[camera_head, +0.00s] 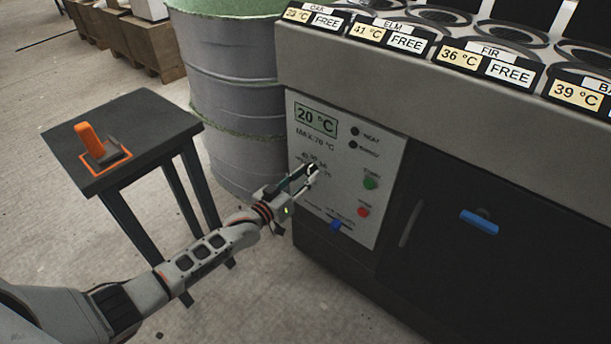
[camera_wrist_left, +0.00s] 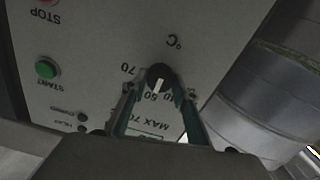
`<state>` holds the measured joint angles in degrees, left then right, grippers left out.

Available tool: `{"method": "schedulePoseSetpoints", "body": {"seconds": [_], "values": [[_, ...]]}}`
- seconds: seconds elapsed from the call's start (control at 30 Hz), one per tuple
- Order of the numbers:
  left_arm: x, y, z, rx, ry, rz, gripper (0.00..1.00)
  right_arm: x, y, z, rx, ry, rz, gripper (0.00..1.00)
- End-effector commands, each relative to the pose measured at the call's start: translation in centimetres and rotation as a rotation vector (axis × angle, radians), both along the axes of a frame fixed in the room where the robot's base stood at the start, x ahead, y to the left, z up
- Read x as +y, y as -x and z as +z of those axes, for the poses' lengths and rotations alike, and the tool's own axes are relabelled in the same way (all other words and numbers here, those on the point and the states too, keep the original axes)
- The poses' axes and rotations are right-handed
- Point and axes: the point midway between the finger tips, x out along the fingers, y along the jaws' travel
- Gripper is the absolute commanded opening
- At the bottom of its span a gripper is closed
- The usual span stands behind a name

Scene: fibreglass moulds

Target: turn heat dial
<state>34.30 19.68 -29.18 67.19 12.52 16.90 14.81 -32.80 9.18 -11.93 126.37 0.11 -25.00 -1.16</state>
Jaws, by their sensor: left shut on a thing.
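The heat dial (camera_wrist_left: 159,77) is a black round knob with a white pointer line, on a pale control panel (camera_head: 385,165). In the left wrist view, which shows the panel upside down, the pointer aims toward the numbers near 50. My left gripper (camera_head: 312,172) reaches the panel from the left; in the left wrist view its fingers (camera_wrist_left: 158,92) are shut on the dial, one on each side. In the head view the gripper hides most of the dial. The display (camera_head: 316,120) reads 20 °C, with MAX 70 °C below it. My right gripper is not in view.
A green start button (camera_head: 370,183), a red stop button (camera_head: 363,212) and a blue switch (camera_head: 335,225) sit near the dial. A grey drum (camera_head: 228,70) stands behind the arm.

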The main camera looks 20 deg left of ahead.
Motion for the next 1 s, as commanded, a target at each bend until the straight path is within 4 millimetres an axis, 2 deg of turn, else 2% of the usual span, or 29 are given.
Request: {"method": "schedulePoseSetpoints", "body": {"seconds": [0.17, 0.2, 0.23, 0.27, 0.5, 0.67, 0.77, 1.0], "values": [[0.0, 0.0, 0.0, 0.0, 0.001, 0.0, 0.07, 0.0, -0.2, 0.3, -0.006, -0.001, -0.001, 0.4], [0.0, 0.0, 0.0, 0.0, 0.001, 0.0, 0.36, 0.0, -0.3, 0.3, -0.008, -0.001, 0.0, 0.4], [0.0, 0.0, 0.0, 0.0, 0.001, 0.0, 0.44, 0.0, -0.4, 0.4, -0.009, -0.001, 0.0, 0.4], [0.0, 0.0, 0.0, 0.0, 0.001, 0.0, 0.46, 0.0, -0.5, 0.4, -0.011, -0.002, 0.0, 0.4], [0.0, 0.0, 0.0, 0.0, 0.001, 0.0, 0.46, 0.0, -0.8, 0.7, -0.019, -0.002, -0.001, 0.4], [0.1, 0.4, -0.1, 0.001, 0.001, 0.0, 0.46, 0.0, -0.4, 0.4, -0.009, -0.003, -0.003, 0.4], [0.5, 1.3, -0.1, 0.002, 0.0, 0.0, 0.46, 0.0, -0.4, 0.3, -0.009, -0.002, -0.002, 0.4], [2.0, 5.6, -0.2, 0.003, 0.0, -0.001, 0.46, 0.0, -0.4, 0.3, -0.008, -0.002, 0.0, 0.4]]}}
